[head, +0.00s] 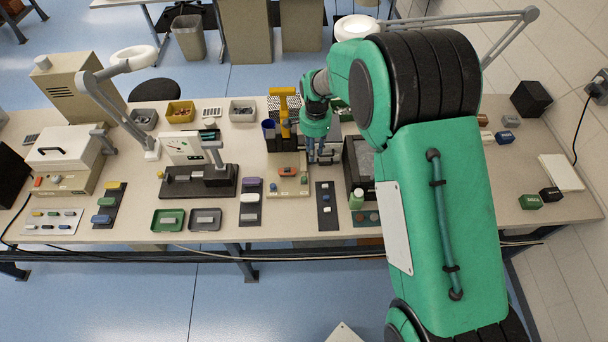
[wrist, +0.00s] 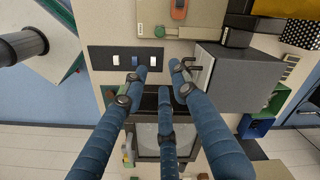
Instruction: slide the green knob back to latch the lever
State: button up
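A small green knob (wrist: 159,31) stands on a beige base plate (wrist: 205,22) near an orange knob (wrist: 179,10) at the top of the wrist view. In the head view the green knob (head: 304,180) is right of the orange knob (head: 287,172) on the same plate. A yellow lever (head: 285,110) stands upright behind the plate. My gripper (head: 322,157) is right of the plate, beside the press. In the wrist view its blue fingers (wrist: 160,77) are spread apart with nothing between them, below the green knob and apart from it. A dark handle (wrist: 193,68) lies close to the right finger.
A grey box (wrist: 238,78) stands right of the fingers in the wrist view. A black panel with white and blue switches (wrist: 125,60) is to their left. A dark-framed box (head: 360,160) and green bottle (head: 356,199) stand right of my gripper in the head view.

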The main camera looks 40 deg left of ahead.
aim_at(304, 178)
jog(key=s+a+f, duration=0.2)
jog(key=f, duration=0.1)
jog(key=shift+s+a+f, duration=0.15)
jog(key=shift+a, duration=0.2)
jog(key=shift+f, duration=0.15)
jog(key=shift+f+p, duration=0.65)
jog(key=shift+f, duration=6.1)
grip_shut()
